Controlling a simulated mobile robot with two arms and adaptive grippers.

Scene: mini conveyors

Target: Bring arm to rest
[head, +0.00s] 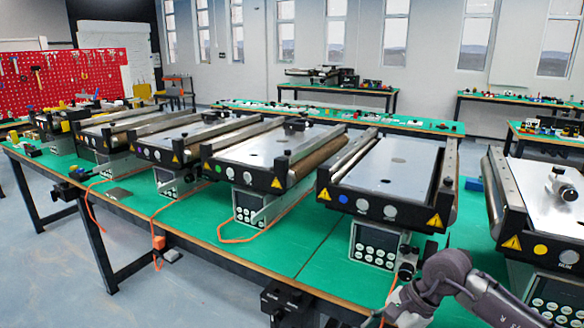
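My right arm (452,272) comes in at the bottom right. Its grey links bend at a joint in front of the conveyors, then go down past the bottom edge of the head view. The gripper on it is out of the picture. No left gripper shows. The arm overlaps the front edge of the green table (205,205) in the picture; I cannot tell whether they touch.
Several mini conveyors stand in a row on the table, including one with a blue button (392,165) near the arm and one at the right edge (545,190). Orange cables (250,238) hang around the front. A black clamp (285,300) sits at the table's front edge. Floor at lower left is clear.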

